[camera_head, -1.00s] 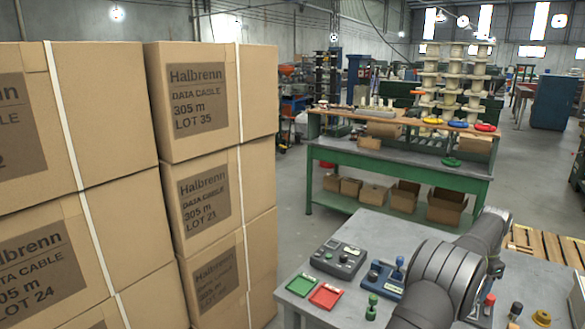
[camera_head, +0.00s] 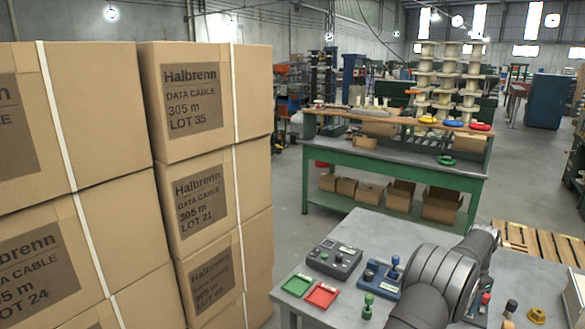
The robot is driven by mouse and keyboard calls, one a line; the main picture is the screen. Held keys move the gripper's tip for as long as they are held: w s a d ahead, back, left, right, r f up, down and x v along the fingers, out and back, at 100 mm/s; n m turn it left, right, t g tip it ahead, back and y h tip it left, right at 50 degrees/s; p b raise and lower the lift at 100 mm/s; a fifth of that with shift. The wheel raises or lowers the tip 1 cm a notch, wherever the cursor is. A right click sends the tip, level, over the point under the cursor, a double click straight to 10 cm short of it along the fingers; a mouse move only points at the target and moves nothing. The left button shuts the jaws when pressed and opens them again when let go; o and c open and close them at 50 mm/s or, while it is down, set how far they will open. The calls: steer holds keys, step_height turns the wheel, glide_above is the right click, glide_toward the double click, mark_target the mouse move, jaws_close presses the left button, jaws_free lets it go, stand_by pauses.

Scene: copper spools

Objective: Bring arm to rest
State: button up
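My dark grey arm reaches over the grey metal table (camera_head: 345,240) from the bottom right of the head view. Its thick rounded links cover part of the table's right side. My gripper is not visible in this view, so I cannot see whether it holds anything.
Stacked cartons (camera_head: 205,120) fill the left side. On the table are a green tray (camera_head: 298,285), a red tray (camera_head: 321,295), a grey control box (camera_head: 335,259) and a blue device (camera_head: 382,277). A green workbench (camera_head: 400,170) stands behind, with open floor between.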

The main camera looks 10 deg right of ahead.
step_height(320, 180, up, 4)
steer(key=shift+r, duration=0.2)
steer(key=s+r, duration=0.7)
steer(key=s, duration=0.5)
steer(key=s+a+f, duration=0.1)
steer(key=s+a, duration=1)
steer(key=s, duration=0.1)
steer(key=shift+w+d+f, duration=0.1)
steer(key=shift+w+f, duration=0.85)
steer(key=shift+w, duration=0.6)
steer(key=shift+w+d+f, duration=0.1)
steer(key=shift+w+f, duration=0.85)
steer(key=shift+w, duration=0.6)
steer(key=shift+w+f, duration=0.95)
steer(key=shift+w, duration=0.6)
